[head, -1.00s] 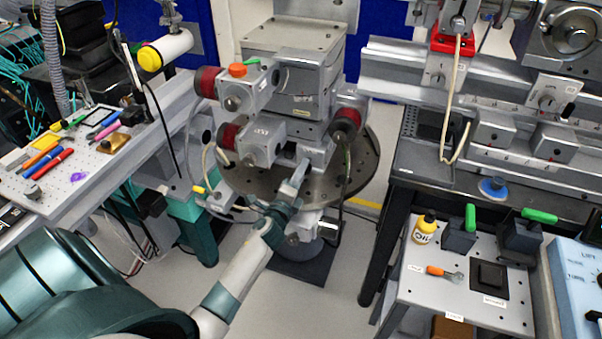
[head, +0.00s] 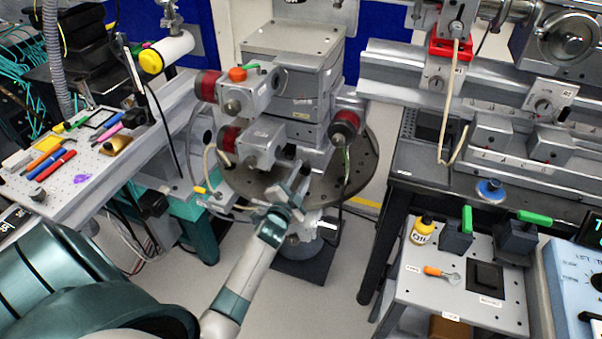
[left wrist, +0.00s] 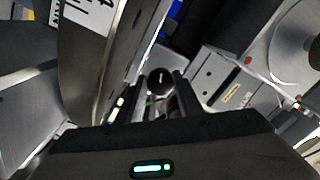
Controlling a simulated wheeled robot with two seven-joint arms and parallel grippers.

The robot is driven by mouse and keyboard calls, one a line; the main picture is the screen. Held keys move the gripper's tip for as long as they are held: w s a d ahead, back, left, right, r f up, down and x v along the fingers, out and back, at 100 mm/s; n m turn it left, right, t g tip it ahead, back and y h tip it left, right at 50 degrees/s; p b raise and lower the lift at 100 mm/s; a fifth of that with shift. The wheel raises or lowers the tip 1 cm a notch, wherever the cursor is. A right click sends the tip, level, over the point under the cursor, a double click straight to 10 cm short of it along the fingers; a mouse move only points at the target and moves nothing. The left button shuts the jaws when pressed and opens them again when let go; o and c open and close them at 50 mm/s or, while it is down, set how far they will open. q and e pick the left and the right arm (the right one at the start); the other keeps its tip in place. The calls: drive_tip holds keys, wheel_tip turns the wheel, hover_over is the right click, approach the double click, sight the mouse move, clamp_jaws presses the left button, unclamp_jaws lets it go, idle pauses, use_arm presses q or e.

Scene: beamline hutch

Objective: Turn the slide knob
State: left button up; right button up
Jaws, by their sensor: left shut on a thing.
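My left gripper (head: 297,180) reaches up from below to the front of the grey motorised stage stack (head: 296,80), just above the round perforated plate (head: 255,188). In the left wrist view, a small dark round knob (left wrist: 159,82) with a pale mark sits between the two dark fingers of my left gripper (left wrist: 160,100). The gripper is shut on this knob, which appears to be the slide knob. In the head view the gripper hides the knob. My right gripper is in neither view.
Red-capped motors (head: 228,137) and cables surround the stage close to my gripper. A pegboard bench (head: 75,205) with pens stands at left. A small trolley (head: 430,290) with a bottle and green-handled items stands at right. Floor shows between them.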

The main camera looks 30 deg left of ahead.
use_arm(q)
drive_tip(key=shift+f+n, duration=0.1)
drive_tip(key=shift+n, duration=0.3)
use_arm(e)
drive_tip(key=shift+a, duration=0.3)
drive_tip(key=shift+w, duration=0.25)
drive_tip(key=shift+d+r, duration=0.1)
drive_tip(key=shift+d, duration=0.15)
use_arm(q)
drive_tip(key=o, duration=1)
drive_tip(key=shift+o, duration=0.2)
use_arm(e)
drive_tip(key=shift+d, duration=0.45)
use_arm(q)
drive_tip(key=shift+s, duration=0.15)
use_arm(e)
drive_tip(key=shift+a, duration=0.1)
